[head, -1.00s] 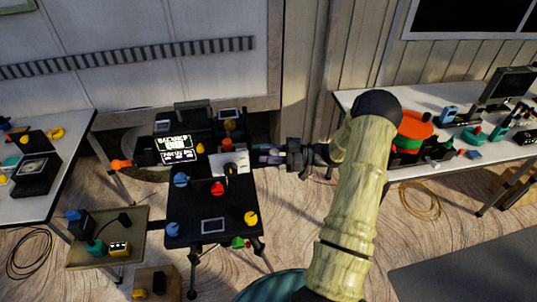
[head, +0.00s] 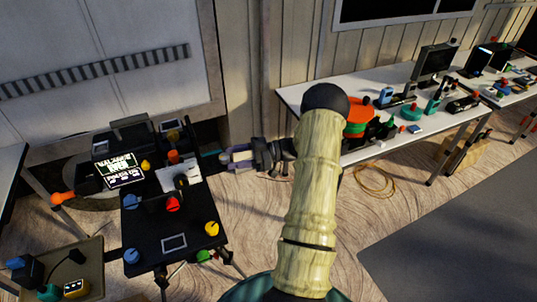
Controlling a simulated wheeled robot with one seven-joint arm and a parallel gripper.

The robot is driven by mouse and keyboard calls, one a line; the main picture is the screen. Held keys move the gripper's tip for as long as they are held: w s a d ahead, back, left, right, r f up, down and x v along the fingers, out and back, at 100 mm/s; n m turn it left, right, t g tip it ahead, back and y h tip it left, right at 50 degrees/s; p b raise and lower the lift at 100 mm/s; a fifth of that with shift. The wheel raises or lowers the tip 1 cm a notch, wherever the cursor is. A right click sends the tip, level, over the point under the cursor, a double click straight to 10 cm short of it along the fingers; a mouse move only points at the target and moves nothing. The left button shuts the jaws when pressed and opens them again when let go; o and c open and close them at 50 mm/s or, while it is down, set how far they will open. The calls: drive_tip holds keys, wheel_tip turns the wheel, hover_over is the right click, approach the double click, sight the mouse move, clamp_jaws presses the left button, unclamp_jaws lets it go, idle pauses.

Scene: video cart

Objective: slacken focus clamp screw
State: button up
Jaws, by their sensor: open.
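The black video cart (head: 150,252) stands at left, with several coloured knobs on it. They include a red knob (head: 172,204), an orange knob (head: 173,156), blue knobs (head: 132,256) and a yellow knob (head: 211,228). I cannot tell which of them is the focus clamp screw. A lit screen with text (head: 119,170) stands on the cart's far left part. My gripper (head: 226,158) is open and empty, pointing left, to the right of the cart's white sheet (head: 180,177). It looks apart from every knob.
A low side table (head: 85,258) stands at lower left. A coiled cable (head: 376,182) lies on the floor.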

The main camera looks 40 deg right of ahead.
drive_tip(key=b+v, duration=0.2)
drive_tip(key=v, duration=1)
drive_tip(key=shift+b, duration=0.3)
drive_tip(key=shift+f, duration=0.1)
